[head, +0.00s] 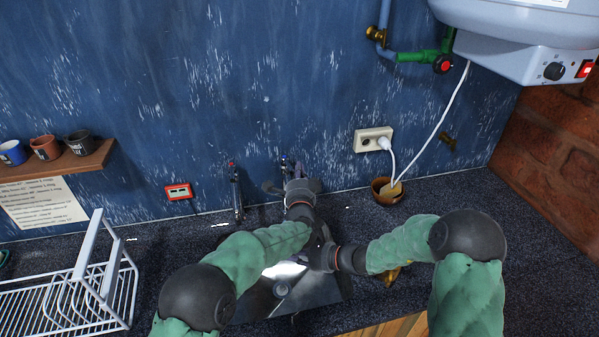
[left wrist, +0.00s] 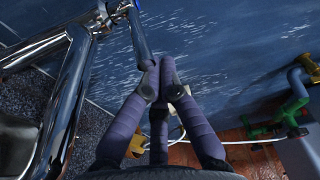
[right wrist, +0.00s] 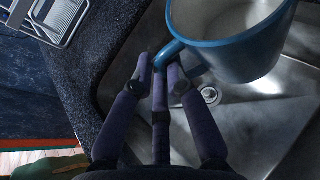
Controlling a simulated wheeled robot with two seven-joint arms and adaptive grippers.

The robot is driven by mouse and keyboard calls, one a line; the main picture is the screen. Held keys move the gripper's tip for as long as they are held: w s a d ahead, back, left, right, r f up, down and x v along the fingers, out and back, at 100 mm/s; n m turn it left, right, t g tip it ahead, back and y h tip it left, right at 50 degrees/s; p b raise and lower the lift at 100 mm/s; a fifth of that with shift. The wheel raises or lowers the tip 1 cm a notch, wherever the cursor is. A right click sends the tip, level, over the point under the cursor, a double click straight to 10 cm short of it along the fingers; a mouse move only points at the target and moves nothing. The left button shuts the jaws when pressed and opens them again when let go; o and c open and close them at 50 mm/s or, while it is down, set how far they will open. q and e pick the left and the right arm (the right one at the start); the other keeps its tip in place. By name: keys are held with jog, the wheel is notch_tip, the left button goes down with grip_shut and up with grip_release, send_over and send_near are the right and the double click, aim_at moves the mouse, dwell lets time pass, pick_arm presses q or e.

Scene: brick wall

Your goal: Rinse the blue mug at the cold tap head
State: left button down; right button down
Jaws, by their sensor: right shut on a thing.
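The blue mug (right wrist: 235,45), pale inside, hangs over the steel sink (right wrist: 285,150) in the right wrist view. My right gripper (right wrist: 160,72) is shut on its handle. Arms hide the mug in the head view. The cold tap head (head: 285,163), marked blue, stands at the wall behind the sink. It also shows as a chrome lever (left wrist: 139,32) in the left wrist view. My left gripper (left wrist: 162,82) has its fingers together at the lever's end; I cannot tell if they grip it. No running water is visible.
A red-marked tap (head: 235,188) stands left of the cold one. A white dish rack (head: 75,290) is at left, below a shelf (head: 60,165) with several cups, one blue. A brown pot (head: 387,191) and a socket (head: 374,139) are at right, under a water heater (head: 520,45).

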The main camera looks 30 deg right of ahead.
pick_arm(q)
jog(key=shift+a, duration=0.1)
jog(key=shift+w+a, duration=0.1)
jog(key=shift+a, duration=0.7)
jog(key=shift+f, duration=0.1)
jog(key=shift+a, duration=0.1)
